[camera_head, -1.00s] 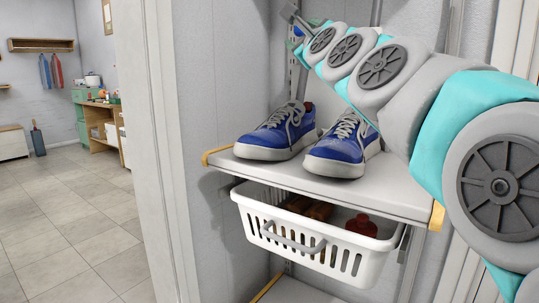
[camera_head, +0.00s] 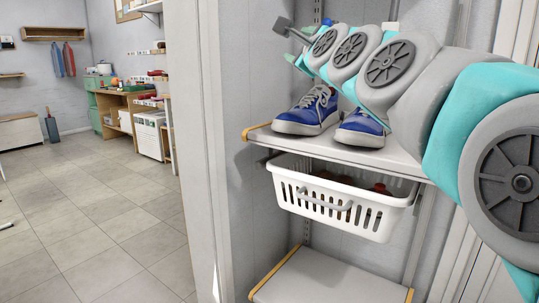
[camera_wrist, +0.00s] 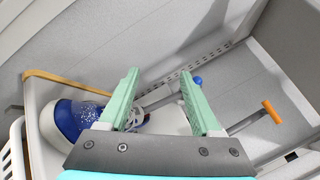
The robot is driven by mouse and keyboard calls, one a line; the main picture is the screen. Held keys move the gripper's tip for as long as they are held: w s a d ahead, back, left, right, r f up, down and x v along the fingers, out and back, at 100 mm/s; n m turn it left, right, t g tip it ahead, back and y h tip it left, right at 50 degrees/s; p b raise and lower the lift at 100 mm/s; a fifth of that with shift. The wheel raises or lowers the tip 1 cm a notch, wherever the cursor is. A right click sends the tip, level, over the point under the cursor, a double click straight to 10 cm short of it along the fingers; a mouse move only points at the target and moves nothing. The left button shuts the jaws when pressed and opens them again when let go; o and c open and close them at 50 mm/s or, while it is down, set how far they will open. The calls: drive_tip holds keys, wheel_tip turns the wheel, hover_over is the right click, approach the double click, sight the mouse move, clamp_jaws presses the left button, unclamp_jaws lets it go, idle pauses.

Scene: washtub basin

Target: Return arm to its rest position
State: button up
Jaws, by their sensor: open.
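My arm reaches from the right side of the head view to the upper shelf (camera_head: 398,163). My gripper (camera_wrist: 160,75) is open, with its two green fingers apart and nothing visible between them. In the head view the gripper is mostly hidden by my arm. A pair of blue shoes with pale soles stands side by side on the shelf: the left shoe (camera_head: 308,112) is in plain view, and the right shoe (camera_head: 360,130) is partly covered by my arm. In the wrist view a blue shoe (camera_wrist: 68,122) lies left of and partly behind the left finger.
A white basket (camera_head: 335,203) with reddish-brown items hangs under the shelf. A lower shelf (camera_head: 335,283) looks bare. A white wall edge (camera_head: 198,150) stands to the left. Open tiled floor (camera_head: 95,215) leads to a workbench (camera_head: 122,100) at the back.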

drive_tip(key=s+f+n+g+p, duration=0.1)
drive_tip(key=s+f+n+g, duration=0.35)
drive_tip(key=f, duration=0.65)
drive_tip(key=s+f+n+g+h, duration=0.1)
drive_tip(key=s+f+n+g, duration=0.3)
drive_tip(key=f, duration=0.7)
drive_tip(key=s+f+n+g+p, duration=0.1)
drive_tip(key=s+f+n+g, duration=0.35)
drive_tip(key=f, duration=0.65)
drive_tip(key=s+d+f+n+g+h, duration=0.1)
drive_tip(key=s+f, duration=0.4)
drive_tip(key=s, duration=0.5)
drive_tip(key=s+d+f+n+g+h, duration=0.1)
drive_tip(key=s+d+f+n+g, duration=0.3)
drive_tip(key=s, duration=0.5)
drive_tip(key=s+d+f+n+g+h, duration=0.1)
drive_tip(key=s+d+f+n+g, duration=0.2)
drive_tip(key=s+f, duration=0.5)
drive_tip(key=s+d+n+p, duration=0.1)
drive_tip(key=s, duration=0.1)
drive_tip(key=shift+s+n, duration=0.3)
drive_tip(key=shift+s, duration=0.05)
